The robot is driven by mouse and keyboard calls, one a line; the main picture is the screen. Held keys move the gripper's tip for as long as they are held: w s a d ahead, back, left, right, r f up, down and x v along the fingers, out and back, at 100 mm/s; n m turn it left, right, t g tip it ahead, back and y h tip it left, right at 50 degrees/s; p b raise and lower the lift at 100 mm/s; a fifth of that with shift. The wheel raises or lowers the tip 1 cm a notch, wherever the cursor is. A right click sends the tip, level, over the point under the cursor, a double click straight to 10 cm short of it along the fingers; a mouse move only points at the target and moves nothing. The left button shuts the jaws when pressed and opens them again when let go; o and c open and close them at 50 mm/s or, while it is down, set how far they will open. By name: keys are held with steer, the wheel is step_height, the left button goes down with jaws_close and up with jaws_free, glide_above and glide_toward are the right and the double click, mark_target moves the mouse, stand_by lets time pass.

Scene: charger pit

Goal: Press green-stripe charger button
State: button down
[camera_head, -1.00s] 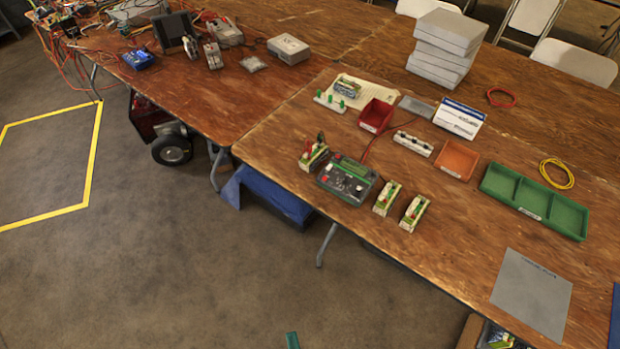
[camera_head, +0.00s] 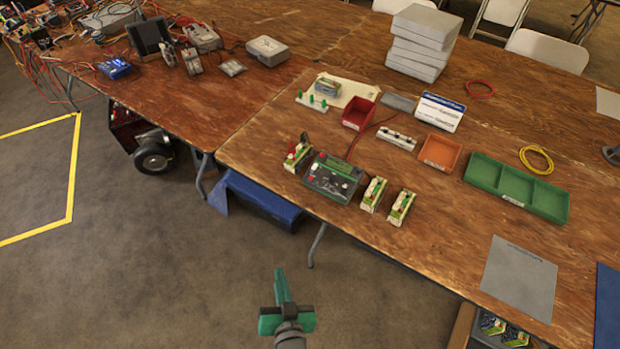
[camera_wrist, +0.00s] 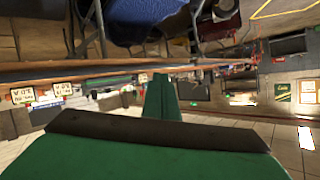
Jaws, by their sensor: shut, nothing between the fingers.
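The charger (camera_head: 333,178) is a dark box with a green stripe on top and small red and light buttons. It sits near the front edge of the wooden table in the head view. Which button belongs to the stripe is too small to tell. My gripper (camera_head: 281,272) has green fingers, is shut and empty, and hangs over the floor in front of the table, apart from the charger. In the wrist view its green fingers (camera_wrist: 162,100) fill the lower middle, and the room appears tilted; I cannot make out the charger there.
Battery packs stand beside the charger, one at its left (camera_head: 298,153) and two at its right (camera_head: 373,194). A red bin (camera_head: 358,113), an orange bin (camera_head: 440,152) and a green tray (camera_head: 516,187) lie behind. A grey mat (camera_head: 519,278) lies at right. Floor before the table is open.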

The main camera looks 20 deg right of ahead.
steer(key=w+d+m, duration=0.2)
steer(key=w+d, duration=0.1)
steer(key=w, duration=0.7)
step_height(320, 180, up, 13)
steer(key=m+g+h, duration=0.3)
steer(key=m, duration=0.2)
glide_above(311, 178)
steer(key=s+a, duration=0.2)
steer(key=s, duration=0.1)
steer(key=shift+w+a+f, duration=0.1)
steer(key=shift+a, duration=0.1)
steer(key=shift+w+d+f, duration=0.15)
steer(key=shift+d+f, duration=0.05)
steer(key=shift+f, duration=1.25)
steer(key=shift+w+d+f, duration=0.2)
steer(key=shift+f, duration=1.25)
steer(key=shift+w+d+f, duration=0.15)
steer(key=shift+d+f, duration=0.05)
steer(key=shift+f, duration=1.25)
steer(key=shift+f, duration=0.1)
steer(key=shift+w+f, duration=0.1)
steer(key=shift+f, duration=0.2)
